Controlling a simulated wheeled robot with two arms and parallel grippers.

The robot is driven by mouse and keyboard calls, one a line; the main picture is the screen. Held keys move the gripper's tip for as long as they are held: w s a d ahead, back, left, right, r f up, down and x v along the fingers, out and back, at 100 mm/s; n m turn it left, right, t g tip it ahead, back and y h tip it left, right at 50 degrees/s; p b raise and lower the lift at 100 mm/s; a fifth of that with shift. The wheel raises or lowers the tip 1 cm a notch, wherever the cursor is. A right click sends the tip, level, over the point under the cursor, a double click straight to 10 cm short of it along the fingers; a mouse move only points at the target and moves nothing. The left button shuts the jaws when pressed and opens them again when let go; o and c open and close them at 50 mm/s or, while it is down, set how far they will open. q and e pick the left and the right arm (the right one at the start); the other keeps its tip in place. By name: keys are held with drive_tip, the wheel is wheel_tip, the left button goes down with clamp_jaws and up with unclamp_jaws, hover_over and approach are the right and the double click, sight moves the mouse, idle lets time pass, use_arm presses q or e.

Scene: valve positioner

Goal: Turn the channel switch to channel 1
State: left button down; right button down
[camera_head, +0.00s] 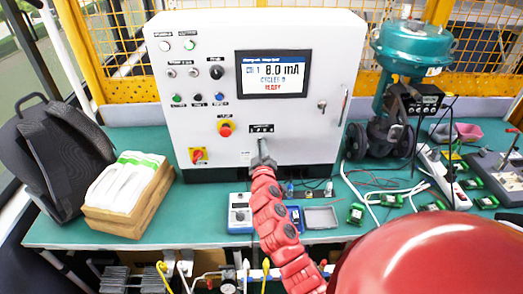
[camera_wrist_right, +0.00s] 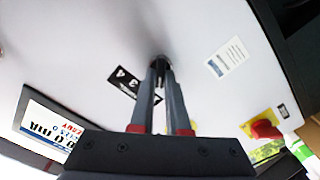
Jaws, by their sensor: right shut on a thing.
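The white control cabinet (camera_head: 215,120) stands at the back of the green bench. Its channel switch (camera_wrist_right: 158,61) is a small dark knob beside a black label (camera_wrist_right: 122,83) with white digits, some hidden by my fingers. My right gripper (camera_head: 263,144) reaches up to the cabinet front just below that label. In the right wrist view its two fingers (camera_wrist_right: 160,68) are shut on the switch knob. The knob's pointing direction is hidden. The display (camera_head: 273,74) appears to read channel 1, 8.0 mA. My left gripper is not in view.
A yellow-backed red button (camera_head: 225,128) and another red switch (camera_head: 198,155) sit left of the gripper. A wooden box (camera_head: 130,205) is at left, a teal valve (camera_head: 410,50) at right.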

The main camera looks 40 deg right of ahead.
drive_tip(key=shift+n, duration=0.6)
drive_tip(key=c, duration=0.9)
unclamp_jaws()
drive_tip(key=shift+s, duration=0.1)
drive_tip(key=b+v, duration=0.2)
drive_tip(key=v, duration=1.5)
drive_tip(key=shift+a+b, duration=0.25)
drive_tip(key=shift+b, duration=0.1)
